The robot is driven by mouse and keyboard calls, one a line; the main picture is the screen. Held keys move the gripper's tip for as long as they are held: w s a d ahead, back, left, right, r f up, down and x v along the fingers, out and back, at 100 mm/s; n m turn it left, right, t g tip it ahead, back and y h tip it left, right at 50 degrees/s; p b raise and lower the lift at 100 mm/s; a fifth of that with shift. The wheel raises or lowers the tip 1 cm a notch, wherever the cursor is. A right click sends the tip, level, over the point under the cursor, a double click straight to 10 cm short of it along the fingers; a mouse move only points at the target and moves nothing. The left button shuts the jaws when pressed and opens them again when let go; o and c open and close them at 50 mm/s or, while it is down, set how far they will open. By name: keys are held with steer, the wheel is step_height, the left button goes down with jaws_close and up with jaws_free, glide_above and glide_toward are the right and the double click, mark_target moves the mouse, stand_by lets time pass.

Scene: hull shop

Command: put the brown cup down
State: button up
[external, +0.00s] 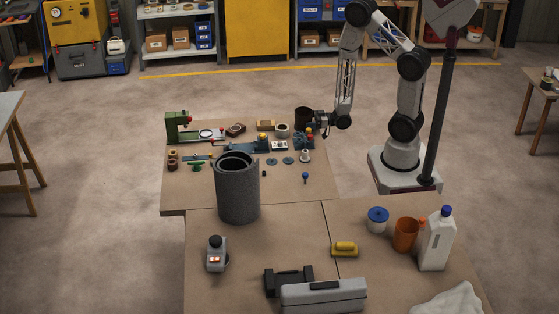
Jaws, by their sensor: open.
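The dark brown cup (303,117) is upright at the far right corner of the back table. It seems to stand on the tabletop, but its base is partly hidden by small items in front. My gripper (317,121) is at the cup's right side, at about the cup's height. The jaws are open. They are too small here to tell whether a finger touches the cup.
The back table (300,195) holds several small tools and parts left of the cup, including a green machine (178,126). A tall grey cylinder (237,188) stands nearer. The front tables hold an orange cup (405,235), a white bottle (437,243) and a toolbox (323,296).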

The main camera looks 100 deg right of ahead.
steer(key=s, duration=0.6)
steer(key=shift+f, duration=0.25)
steer(key=shift+c, duration=0.5)
steer(key=c, duration=1.1)
steer(key=shift+d, duration=0.1)
